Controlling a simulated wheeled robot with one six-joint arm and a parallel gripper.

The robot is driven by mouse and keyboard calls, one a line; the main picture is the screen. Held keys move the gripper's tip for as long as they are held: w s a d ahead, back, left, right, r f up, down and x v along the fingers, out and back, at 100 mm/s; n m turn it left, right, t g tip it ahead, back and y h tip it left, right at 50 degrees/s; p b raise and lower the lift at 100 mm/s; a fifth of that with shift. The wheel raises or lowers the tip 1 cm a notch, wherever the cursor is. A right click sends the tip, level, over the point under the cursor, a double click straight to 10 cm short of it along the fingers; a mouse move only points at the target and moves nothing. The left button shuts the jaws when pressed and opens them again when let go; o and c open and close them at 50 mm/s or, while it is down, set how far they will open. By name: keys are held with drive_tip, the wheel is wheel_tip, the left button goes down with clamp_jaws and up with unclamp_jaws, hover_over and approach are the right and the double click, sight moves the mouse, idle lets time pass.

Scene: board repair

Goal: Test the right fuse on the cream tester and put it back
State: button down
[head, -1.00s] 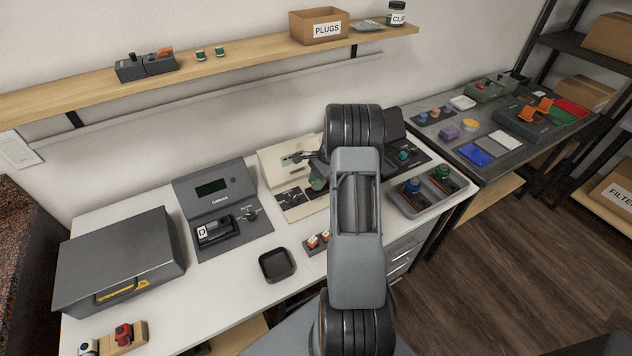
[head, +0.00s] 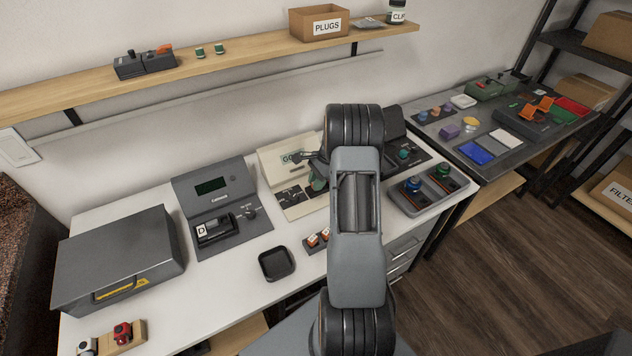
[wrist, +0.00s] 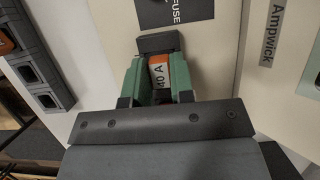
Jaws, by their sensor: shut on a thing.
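My gripper (wrist: 160,80) has green fingers shut on an orange and white fuse (wrist: 159,72) marked "40 A". The fuse is at the dark socket (wrist: 158,43) of the cream tester (wrist: 215,45); how deep it sits I cannot tell. The dark fuse rack (head: 310,248) is in front, with two orange fuses showing; in the wrist view, the rack (wrist: 45,70) shows empty sockets and an orange fuse.
A grey tester (head: 212,190) and a small black tray (head: 276,264) stand to the left. A grey tray with blue and green knobs (head: 430,196) is to the right of my arm. The white bench (head: 225,290) is clear around the black tray.

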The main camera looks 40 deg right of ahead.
drive_tip(key=c, duration=0.6)
unclamp_jaws()
drive_tip(key=shift+r, duration=0.15)
drive_tip(key=shift+r+p, duration=1.05)
drive_tip(key=shift+r, duration=0.15)
drive_tip(key=shift+r, duration=0.3)
drive_tip(key=shift+r+p, duration=2.25)
drive_tip(key=shift+r, duration=0.65)
